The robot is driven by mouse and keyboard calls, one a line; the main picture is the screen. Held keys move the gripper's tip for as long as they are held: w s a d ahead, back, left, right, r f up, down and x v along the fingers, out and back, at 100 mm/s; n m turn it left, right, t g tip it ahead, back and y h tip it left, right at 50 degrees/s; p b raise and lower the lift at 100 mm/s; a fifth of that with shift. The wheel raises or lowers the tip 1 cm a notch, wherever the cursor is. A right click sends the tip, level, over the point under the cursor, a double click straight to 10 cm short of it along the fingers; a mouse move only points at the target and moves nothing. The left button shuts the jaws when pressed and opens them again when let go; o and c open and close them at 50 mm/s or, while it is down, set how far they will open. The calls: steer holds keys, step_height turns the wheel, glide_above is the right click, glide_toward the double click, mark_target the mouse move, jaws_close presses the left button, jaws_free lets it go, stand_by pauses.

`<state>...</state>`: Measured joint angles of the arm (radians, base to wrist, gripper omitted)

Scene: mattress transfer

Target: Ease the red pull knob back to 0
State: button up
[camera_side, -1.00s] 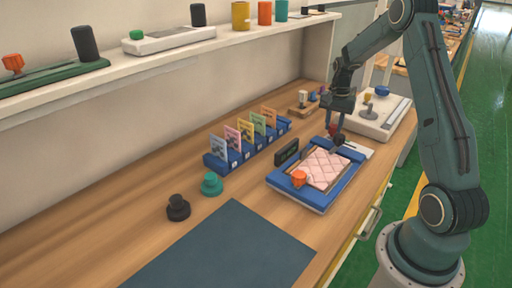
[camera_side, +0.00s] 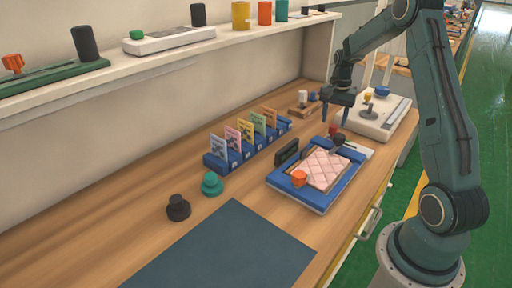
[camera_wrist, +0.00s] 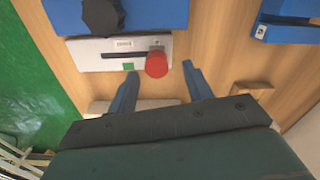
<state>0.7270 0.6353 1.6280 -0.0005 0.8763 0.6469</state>
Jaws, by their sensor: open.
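The red pull knob (camera_side: 333,130) stands at the far end of the blue tray. In the wrist view the red knob (camera_wrist: 157,63) sits at the right end of a dark slot in a white plate (camera_wrist: 88,56). My gripper (camera_side: 334,114) is open and empty, above the knob. In the wrist view its two blue fingers (camera_wrist: 160,72) are spread to either side of the knob, apart from it. I cannot read the scale.
A black knob (camera_side: 338,140) stands beside the slot. The blue tray (camera_side: 300,200) holds a pink quilted pad (camera_side: 319,167) and an orange knob (camera_side: 299,179). A dark display (camera_side: 287,152) stands on its left. A card rack (camera_side: 222,163) is further left; a white device (camera_side: 388,122) is behind.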

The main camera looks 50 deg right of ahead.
mark_target(331, 127)
step_height(331, 127, up, 12)
steer(key=shift+f, duration=0.2)
stand_by(0.4)
steer(key=s+a+r+n+t+h, duration=0.1)
steer(key=s+a+r+n, duration=0.3)
steer(key=a, duration=0.6)
steer(key=s+a+r+n+t, duration=0.15)
steer(key=a+r+n, duration=0.35)
steer(key=a, duration=0.6)
steer(key=s+a+f+n+t+y, duration=0.1)
steer(key=s+a+n, duration=0.5)
steer(key=s+a, duration=0.6)
steer(key=shift+s+a+f+n+t, duration=0.15)
steer(key=shift+s+f+n+t, duration=0.35)
steer(key=shift+s+t, duration=0.55)
